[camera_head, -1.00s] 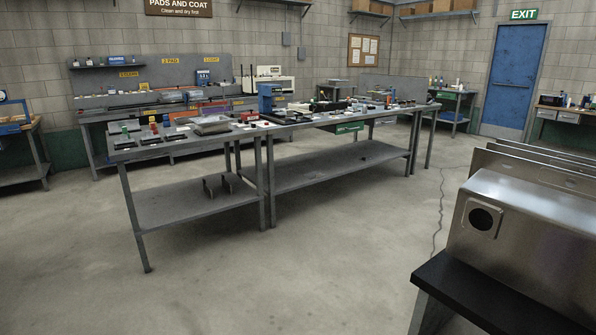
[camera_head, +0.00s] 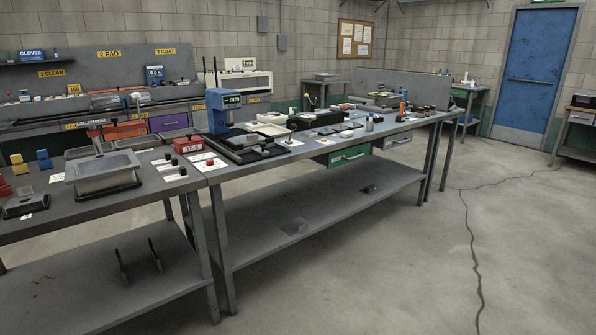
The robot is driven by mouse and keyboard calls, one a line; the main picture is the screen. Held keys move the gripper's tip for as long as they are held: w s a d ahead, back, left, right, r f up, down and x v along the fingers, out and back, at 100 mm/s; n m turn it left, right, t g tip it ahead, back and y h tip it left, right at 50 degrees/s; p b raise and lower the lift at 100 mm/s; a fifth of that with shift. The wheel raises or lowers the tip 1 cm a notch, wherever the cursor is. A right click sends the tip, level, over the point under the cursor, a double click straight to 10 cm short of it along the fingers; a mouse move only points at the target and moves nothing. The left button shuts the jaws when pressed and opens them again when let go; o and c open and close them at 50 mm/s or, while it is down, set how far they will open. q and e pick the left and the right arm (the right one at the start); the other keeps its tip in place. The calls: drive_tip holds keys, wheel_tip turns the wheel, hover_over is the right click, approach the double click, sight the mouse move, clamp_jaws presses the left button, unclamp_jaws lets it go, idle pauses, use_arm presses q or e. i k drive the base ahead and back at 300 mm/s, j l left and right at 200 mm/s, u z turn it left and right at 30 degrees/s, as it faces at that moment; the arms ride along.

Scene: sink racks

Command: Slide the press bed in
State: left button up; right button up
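A blue press (camera_head: 222,112) with a small display and two upright rods stands on the long grey workbench, left of the picture's middle. A dark grey press bed (camera_head: 242,148) sticks out at the front of its base, toward the near edge of the bench. How far the bed is out is too small to tell for sure. Neither of my grippers shows in the head view, and nothing is seen touching the press.
The grey workbench (camera_head: 330,200) has a lower shelf and a green drawer (camera_head: 348,156). A metal tray (camera_head: 103,172) and a red box (camera_head: 188,145) sit left of the press. The floor before the bench is open.

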sight(259, 149)
drive_tip(key=i+u, duration=0.1)
drive_tip(key=i, duration=0.5)
drive_tip(key=i+l, duration=0.1)
drive_tip(key=i, duration=0.45)
drive_tip(key=i+l+u, duration=0.15)
drive_tip(key=i, duration=0.4)
